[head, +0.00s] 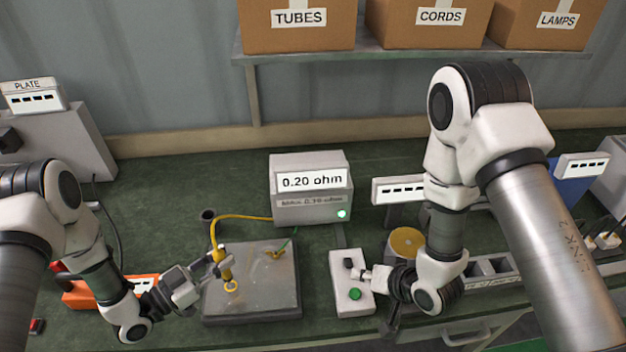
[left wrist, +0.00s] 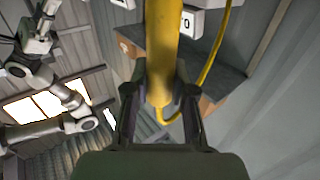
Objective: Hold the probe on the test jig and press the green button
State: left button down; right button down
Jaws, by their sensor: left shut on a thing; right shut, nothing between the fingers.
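The yellow probe (head: 225,268) stands over the left part of the grey test jig plate (head: 262,308), its ring end low near the plate; I cannot tell whether it touches. My left gripper (head: 220,262) is shut on the probe, which also shows between the fingers in the left wrist view (left wrist: 162,50). A yellow cable runs from the probe to the meter (head: 312,210), which reads 0.20 ohm with a green light lit. The green button (head: 354,294) is on a white box (head: 344,265). My right gripper (head: 360,273) is shut and empty, just above and behind the button, beside a black knob.
A yellow-topped round item (head: 407,241) stands behind my right wrist. A shelf with cardboard boxes (head: 298,25) is at the back.

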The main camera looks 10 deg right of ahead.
jog(key=shift+r, duration=0.1)
